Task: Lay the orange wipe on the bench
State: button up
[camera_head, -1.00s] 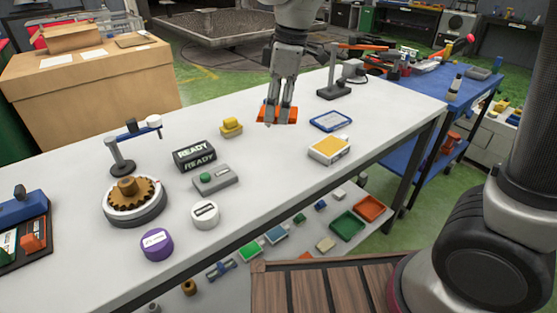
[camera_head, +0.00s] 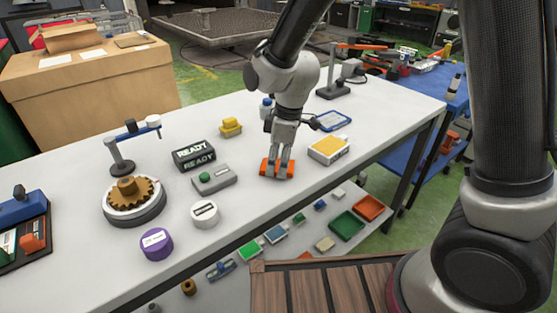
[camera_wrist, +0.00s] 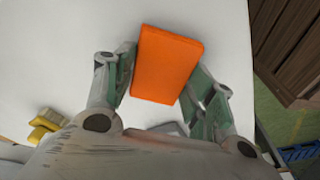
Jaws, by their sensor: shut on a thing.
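The orange wipe (camera_head: 264,168) is a flat orange block between the fingertips of my gripper (camera_head: 277,172). In the wrist view the orange wipe (camera_wrist: 167,64) sits between both fingers of my gripper (camera_wrist: 165,75), which are shut on its sides. The white bench (camera_head: 240,222) is under it. The wipe is very low over the bench top or touching it; I cannot tell which. The fingers hide part of the wipe in the head view.
A yellow-topped white box (camera_head: 329,150) stands just right of my gripper. A grey box with a green button (camera_head: 214,179) and a white round container (camera_head: 205,214) stand to the left. The bench in front is clear.

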jog(key=o, duration=0.8)
jog(key=shift+f, duration=0.1)
notch_tip(320, 180, up, 12)
jog(key=d, duration=0.2)
jog(key=s+d+r+m+t, duration=0.15)
jog(key=d+r+m, duration=0.3)
jog(key=d, duration=0.65)
jog(key=s+d+r+m, duration=0.1)
jog(key=s+d+m, duration=0.2)
jog(key=s+d, duration=0.2)
jog(key=s+d+r+m+t+h, duration=0.1)
jog(key=s+d+m, duration=0.3)
jog(key=d, duration=0.4)
jog(key=s+d+r+m+t, duration=0.1)
jog(key=s+d+r+m, duration=0.1)
jog(key=s+d+m, duration=0.2)
jog(key=shift+s+d+r+h, duration=0.15)
jog(key=shift+s+d+h, duration=0.05)
jog(key=shift+s+d, duration=0.4)
jog(key=shift+s+d+r+h, duration=0.1)
jog(key=shift+s+d+h, duration=0.1)
jog(key=shift+s+d, duration=0.4)
jog(key=shift+w+d, duration=0.1)
jog(key=shift+w, duration=0.1)
